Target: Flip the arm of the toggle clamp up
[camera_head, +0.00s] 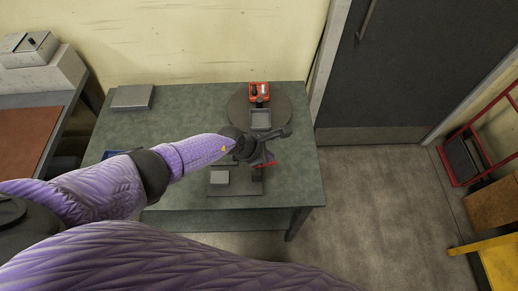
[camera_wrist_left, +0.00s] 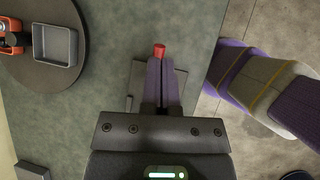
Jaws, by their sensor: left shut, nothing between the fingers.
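The toggle clamp stands on a dark plate (camera_head: 235,188) near the front right of the green bench. In the head view its red grip (camera_head: 266,164) shows just below my left wrist. In the wrist view the red grip (camera_wrist_left: 159,49) shows just past the fingertips of my left gripper (camera_wrist_left: 160,64). My left gripper (camera_head: 258,163) is shut and empty, with its fingers over the clamp. I cannot tell whether they touch the grip. The wrist and fingers hide most of the clamp, so its arm's angle is unclear. My right gripper is not in view.
A round dark turntable (camera_head: 288,115) holds a grey square tray (camera_head: 260,121) and a red-orange item (camera_head: 260,90) behind the clamp. A light block (camera_head: 219,177) sits on the plate. A grey box (camera_head: 132,97) lies at the back left. The bench's right front is clear.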

